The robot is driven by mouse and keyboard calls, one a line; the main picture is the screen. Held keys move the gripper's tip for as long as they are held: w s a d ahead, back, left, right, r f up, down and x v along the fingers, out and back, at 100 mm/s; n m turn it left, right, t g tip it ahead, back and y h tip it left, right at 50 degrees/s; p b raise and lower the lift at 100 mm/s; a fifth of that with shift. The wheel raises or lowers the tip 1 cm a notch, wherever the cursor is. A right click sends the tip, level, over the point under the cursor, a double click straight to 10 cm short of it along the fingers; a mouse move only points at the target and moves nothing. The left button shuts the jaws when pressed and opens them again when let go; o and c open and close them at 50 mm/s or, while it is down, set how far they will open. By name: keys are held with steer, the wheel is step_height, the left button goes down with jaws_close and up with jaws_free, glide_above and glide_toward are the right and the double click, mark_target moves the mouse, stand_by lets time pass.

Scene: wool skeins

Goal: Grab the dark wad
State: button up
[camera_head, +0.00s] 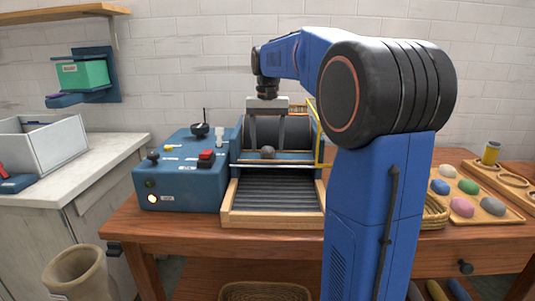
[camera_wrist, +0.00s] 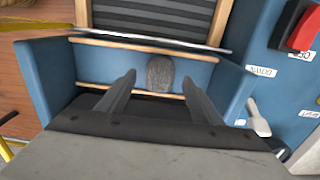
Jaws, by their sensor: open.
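The dark wad (camera_head: 267,152) is a small grey, rounded lump on the blue ledge at the front of the machine's drum. It also shows in the wrist view (camera_wrist: 161,73), between two wooden strips. My gripper (camera_head: 268,140) points down over the machine with its two fingers apart. In the wrist view the fingertips (camera_wrist: 160,84) appear on either side of the wad, with gaps to it. I cannot tell how high they are above the ledge. Nothing is held.
The blue machine (camera_head: 183,172) has a red switch (camera_head: 206,155) and levers beside the ledge. A yellow guard bar (camera_head: 319,140) stands to its right. A ribbed slope (camera_head: 272,194) lies in front. A tray of coloured wads (camera_head: 483,215) is at right.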

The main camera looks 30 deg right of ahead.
steer(key=shift+f, duration=0.75)
steer(key=shift+c, duration=0.4)
steer(key=c, duration=1.1)
steer(key=shift+o, duration=0.2)
